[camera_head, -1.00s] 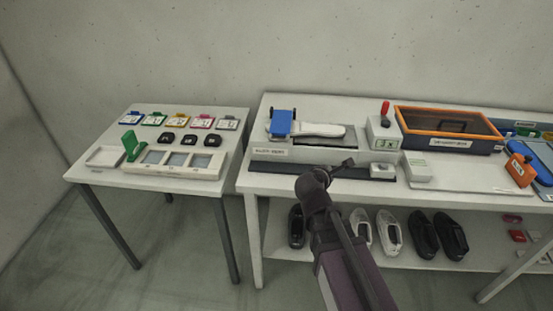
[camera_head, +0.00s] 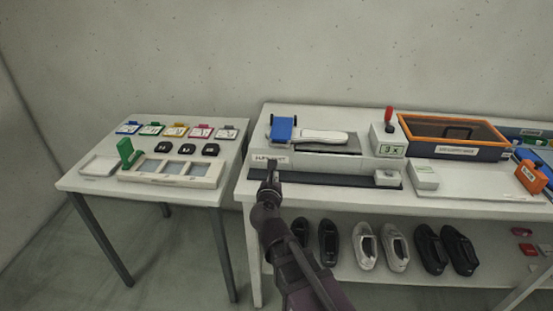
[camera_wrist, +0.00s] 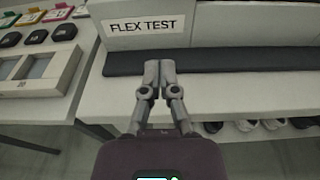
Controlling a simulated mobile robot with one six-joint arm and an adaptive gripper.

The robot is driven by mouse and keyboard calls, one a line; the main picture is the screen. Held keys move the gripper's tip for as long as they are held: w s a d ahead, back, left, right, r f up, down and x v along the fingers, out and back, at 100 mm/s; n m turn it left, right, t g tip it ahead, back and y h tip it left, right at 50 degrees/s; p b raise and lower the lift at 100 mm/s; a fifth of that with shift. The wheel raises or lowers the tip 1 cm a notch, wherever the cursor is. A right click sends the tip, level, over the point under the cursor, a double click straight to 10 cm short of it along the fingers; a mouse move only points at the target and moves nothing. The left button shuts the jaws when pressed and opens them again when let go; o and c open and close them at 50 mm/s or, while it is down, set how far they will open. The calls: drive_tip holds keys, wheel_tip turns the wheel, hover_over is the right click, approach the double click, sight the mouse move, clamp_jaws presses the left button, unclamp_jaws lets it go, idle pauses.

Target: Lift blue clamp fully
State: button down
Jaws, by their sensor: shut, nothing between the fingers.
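The blue clamp (camera_head: 283,129) sits at the left end of the flex test machine (camera_head: 340,159), beside a white shoe sole (camera_head: 323,136). It looks lowered, but I cannot tell exactly how far. My gripper (camera_head: 271,166) is in front of the machine's left end, below and in front of the clamp and apart from it. In the wrist view my gripper (camera_wrist: 158,66) has its fingers together and empty, over the dark front strip (camera_wrist: 220,57) below the FLEX TEST label (camera_wrist: 143,26). The clamp is outside the wrist view.
A red-handled lever (camera_head: 389,121) stands by a counter display (camera_head: 391,149). An orange-rimmed box (camera_head: 455,133) is to the right. A side table (camera_head: 90,183) with colored clips and a green upright piece (camera_head: 127,151) is left. Several shoes stand on the shelf below.

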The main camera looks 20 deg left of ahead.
sight(279, 156)
drive_tip(key=b+x, duration=0.1)
drive_tip(key=x, duration=0.9)
drive_tip(key=shift+d+f+b, duration=0.1)
drive_tip(key=shift+f+b, duration=0.05)
drive_tip(key=shift+b, duration=0.2)
drive_tip(key=shift+w+r+p, duration=0.1)
drive_tip(key=shift+r+p, duration=0.25)
drive_tip(key=shift+s+d+r+p, duration=0.1)
drive_tip(key=shift+s+r+p, duration=0.1)
drive_tip(key=shift+r+p, duration=0.65)
drive_tip(key=shift+s+r+p, duration=0.25)
drive_tip(key=shift+r+p, duration=0.6)
